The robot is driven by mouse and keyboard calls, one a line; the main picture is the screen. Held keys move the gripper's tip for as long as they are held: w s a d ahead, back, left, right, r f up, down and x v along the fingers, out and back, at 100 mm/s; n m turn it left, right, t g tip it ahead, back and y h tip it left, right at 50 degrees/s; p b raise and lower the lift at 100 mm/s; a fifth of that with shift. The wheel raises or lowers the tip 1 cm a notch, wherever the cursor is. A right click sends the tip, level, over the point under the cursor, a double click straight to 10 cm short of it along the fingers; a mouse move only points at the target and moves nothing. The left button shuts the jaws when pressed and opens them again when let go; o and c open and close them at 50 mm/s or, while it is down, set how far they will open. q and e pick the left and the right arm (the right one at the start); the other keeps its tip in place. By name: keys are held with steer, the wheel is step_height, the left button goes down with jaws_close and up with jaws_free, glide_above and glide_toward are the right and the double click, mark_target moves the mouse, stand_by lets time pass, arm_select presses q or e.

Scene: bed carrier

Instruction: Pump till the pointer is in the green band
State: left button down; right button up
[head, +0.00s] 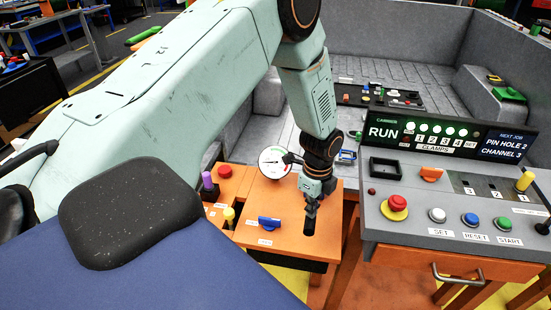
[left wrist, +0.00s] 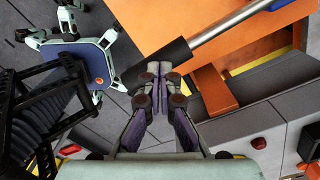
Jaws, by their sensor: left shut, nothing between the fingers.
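The round white gauge (head: 274,162) stands at the back of the orange bench top in the head view, partly behind my left wrist. Some red and green show on its dial, but the pointer is too small to read. The pump handle's black grip (head: 309,226) is below my left gripper (head: 311,203). In the left wrist view the black grip (left wrist: 140,72) sits on a steel rod (left wrist: 225,25). My left gripper (left wrist: 158,70) is shut and empty, its fingertips at the grip; I cannot tell whether they touch it. My right gripper is not in view.
A blue lever (head: 269,223) lies on the orange bench top (head: 285,240). Purple and yellow knobs stand to its left. On the right is a grey console (head: 455,215) with buttons, a red mushroom button (head: 397,203) and a lit RUN display (head: 440,135).

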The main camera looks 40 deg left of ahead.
arm_select(q)
steer(key=shift+s+d+f+b, duration=0.1)
steer(key=shift+s+f+b, duration=0.1)
steer(key=shift+f+b, duration=0.9)
step_height(320, 180, up, 13)
steer(key=w+a+p, duration=0.1)
steer(key=w+p, duration=0.1)
steer(key=p, duration=0.8)
steer(key=shift+a+f, duration=0.15)
steer(key=shift+w, duration=0.1)
steer(key=shift+s+d+f+b, duration=0.2)
steer(key=shift+s+f+b, duration=0.2)
steer(key=shift+f+b, duration=1.45)
steer(key=shift+s+d+f+b, duration=0.3)
steer(key=shift+f+b, duration=0.6)
steer(key=shift+f, duration=1.7)
steer(key=shift+s+d+f+b, duration=0.15)
steer(key=shift+s+f+b, duration=0.3)
steer(key=shift+f+b, duration=1.4)
steer(key=shift+f+p, duration=0.25)
steer(key=shift+p, duration=0.35)
step_height(320, 180, up, 13)
steer(key=w+a+p, duration=0.1)
steer(key=w+p, duration=0.1)
steer(key=p, duration=0.7)
steer(key=shift+w+a+f, duration=0.1)
steer(key=shift+w, duration=0.05)
